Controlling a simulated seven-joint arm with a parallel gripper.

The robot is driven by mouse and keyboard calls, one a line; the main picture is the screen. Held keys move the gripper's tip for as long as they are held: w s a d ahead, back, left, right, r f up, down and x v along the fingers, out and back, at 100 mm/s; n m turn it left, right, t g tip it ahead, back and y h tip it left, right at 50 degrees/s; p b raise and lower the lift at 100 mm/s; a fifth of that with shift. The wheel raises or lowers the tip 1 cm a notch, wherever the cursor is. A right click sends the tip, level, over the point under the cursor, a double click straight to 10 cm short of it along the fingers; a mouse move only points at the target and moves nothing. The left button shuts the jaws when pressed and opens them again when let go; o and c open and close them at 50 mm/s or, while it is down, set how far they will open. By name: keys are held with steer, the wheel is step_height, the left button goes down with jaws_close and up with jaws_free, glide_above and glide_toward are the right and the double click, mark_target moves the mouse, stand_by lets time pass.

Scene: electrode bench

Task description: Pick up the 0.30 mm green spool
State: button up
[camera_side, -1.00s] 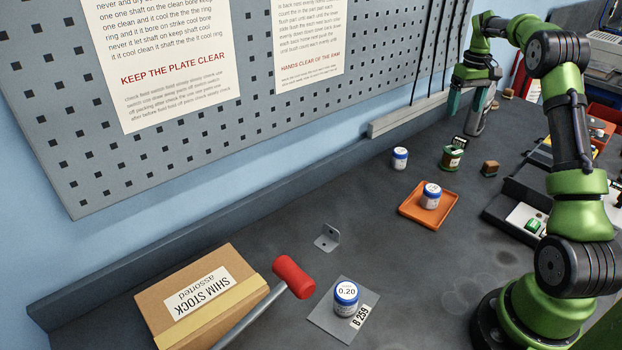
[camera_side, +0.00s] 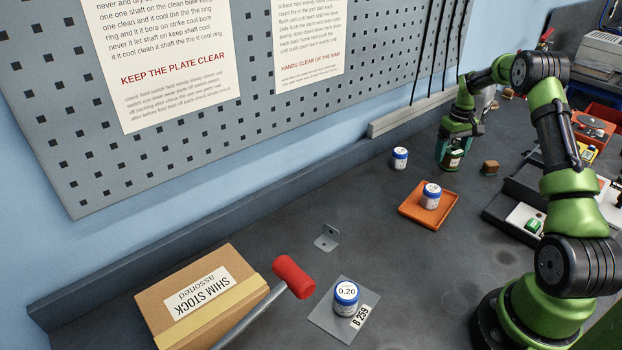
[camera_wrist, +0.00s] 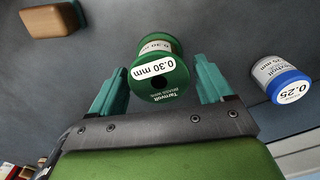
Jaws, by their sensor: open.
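The green spool (camera_wrist: 160,75) stands on the bench in the wrist view, with a white label reading 0.30 mm. My gripper (camera_wrist: 158,90) is open, with one teal finger on each side of the spool and a gap at both sides. In the side view my gripper (camera_side: 453,150) is lowered around the green spool (camera_side: 454,160), which is partly hidden by the fingers.
A blue-lidded 0.25 container (camera_wrist: 283,80) stands right of the spool in the wrist view. A brown block (camera_wrist: 52,20) lies to the upper left. In the side view, an orange tray (camera_side: 410,211) holds another blue-lidded container (camera_side: 431,196) nearer the camera.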

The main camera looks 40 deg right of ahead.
step_height(320, 180, down, 2)
steer(key=c, duration=1.2)
steer(key=shift+r, duration=0.1)
steer(key=shift+c, duration=0.5)
steer(key=shift+r, duration=0.1)
